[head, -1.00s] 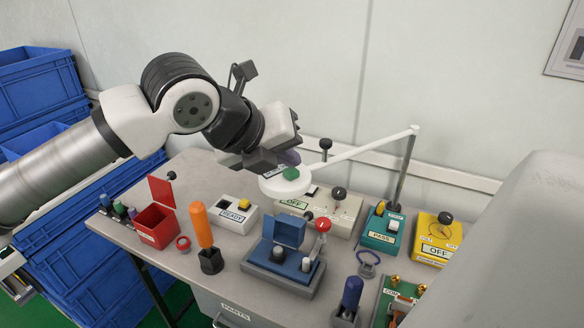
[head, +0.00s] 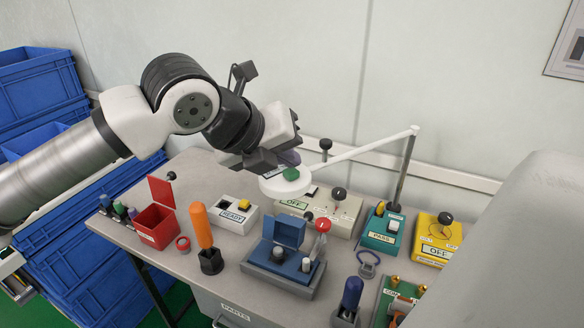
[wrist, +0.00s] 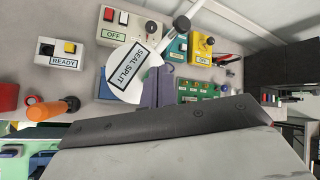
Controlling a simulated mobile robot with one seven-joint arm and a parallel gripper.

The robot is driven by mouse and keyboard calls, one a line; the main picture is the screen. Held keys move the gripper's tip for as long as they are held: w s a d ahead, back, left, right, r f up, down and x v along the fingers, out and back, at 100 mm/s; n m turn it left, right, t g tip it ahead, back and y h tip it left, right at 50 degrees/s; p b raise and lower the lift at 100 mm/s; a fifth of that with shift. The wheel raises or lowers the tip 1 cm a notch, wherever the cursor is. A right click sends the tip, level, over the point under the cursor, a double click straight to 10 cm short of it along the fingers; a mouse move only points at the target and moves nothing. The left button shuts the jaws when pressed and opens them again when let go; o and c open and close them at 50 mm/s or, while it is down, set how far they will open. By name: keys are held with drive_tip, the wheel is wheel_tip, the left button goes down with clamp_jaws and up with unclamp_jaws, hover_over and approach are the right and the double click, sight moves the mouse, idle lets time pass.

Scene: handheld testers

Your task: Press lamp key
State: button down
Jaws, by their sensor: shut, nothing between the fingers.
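The white lamp head (head: 272,184) hangs over the table on a white arm (head: 355,150) from a grey post. A green key (head: 291,174) sits on its top. In the wrist view the lamp head (wrist: 122,84) carries a label reading SEAL SPLIT. No green key shows there. My gripper (head: 289,157) is shut and empty, with its fingertips close above the green key in the head view. I cannot tell whether they touch it. In the wrist view the shut fingers (wrist: 158,90) overlap the right edge of the lamp head.
A READY box (head: 237,214), an OFF box (head: 345,208), a teal PASS box (head: 381,236) and a yellow box (head: 437,238) stand around the lamp. An orange-handled tool (head: 202,226) and a blue unit (head: 284,262) stand in front. Bare table (head: 205,170) lies at back left.

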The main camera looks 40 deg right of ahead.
sight(287, 182)
idle(0.4)
drive_tip(key=shift+f+b, duration=0.5)
drive_tip(key=shift+b, duration=0.25)
drive_tip(key=shift+r, duration=0.45)
wheel_tip(287, 182, up, 6)
drive_tip(key=p, duration=0.3)
idle(0.3)
